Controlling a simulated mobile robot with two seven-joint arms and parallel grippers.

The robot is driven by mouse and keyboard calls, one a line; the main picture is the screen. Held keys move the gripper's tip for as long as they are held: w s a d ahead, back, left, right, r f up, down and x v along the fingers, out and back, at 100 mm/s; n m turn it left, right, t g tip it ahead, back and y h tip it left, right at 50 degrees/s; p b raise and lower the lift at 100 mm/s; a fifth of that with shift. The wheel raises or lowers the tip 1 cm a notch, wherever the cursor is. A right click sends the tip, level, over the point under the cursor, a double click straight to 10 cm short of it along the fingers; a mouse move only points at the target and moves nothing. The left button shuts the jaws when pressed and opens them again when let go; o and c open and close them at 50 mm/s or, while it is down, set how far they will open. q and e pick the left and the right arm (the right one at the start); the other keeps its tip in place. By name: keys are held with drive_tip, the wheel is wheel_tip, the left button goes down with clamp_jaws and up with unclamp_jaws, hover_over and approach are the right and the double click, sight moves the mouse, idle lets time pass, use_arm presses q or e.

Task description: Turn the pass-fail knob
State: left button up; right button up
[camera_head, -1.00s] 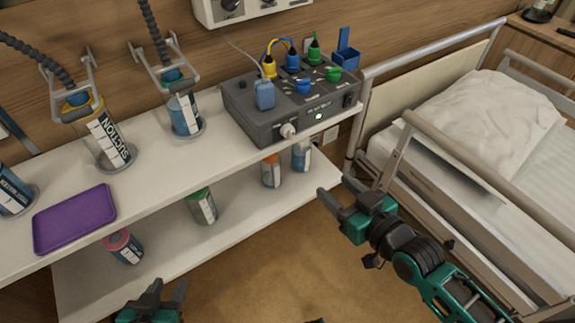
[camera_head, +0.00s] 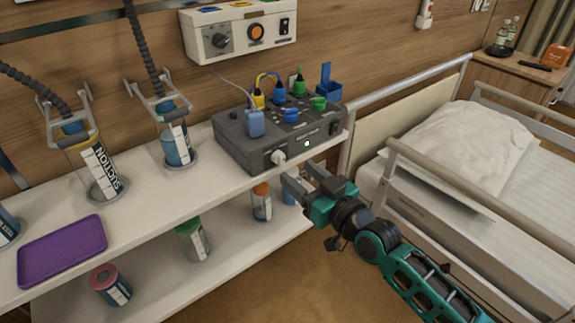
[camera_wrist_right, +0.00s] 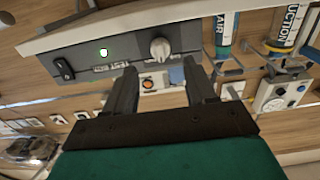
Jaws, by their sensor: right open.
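A dark grey test box (camera_head: 240,150) stands on the upper shelf. A white knob (camera_head: 278,157) sticks out of its front face. A lit green lamp (camera_head: 307,143) is to the knob's right. I cannot read a pass-fail label. My right gripper (camera_head: 303,178) is open and empty, in front of and slightly below the box front, to the right of the knob. In the right wrist view the picture is turned over; the knob (camera_wrist_right: 160,48) shows just beyond and between the two open fingers (camera_wrist_right: 160,68), apart from them. My left gripper is out of view.
Plugs and leads, including a blue plug (camera_head: 255,123), stand on the box. A wall panel (camera_head: 207,46) with its own dial hangs above. Suction jars and a purple tray (camera_head: 62,250) are left; bottles stand on the lower shelf. The bed rail (camera_head: 480,205) is close right of my arm.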

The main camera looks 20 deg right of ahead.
sight(284, 162)
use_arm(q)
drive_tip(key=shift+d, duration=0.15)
use_arm(e)
drive_tip(key=shift+x, duration=2.5)
drive_tip(key=shift+c, duration=0.4)
clamp_jaws()
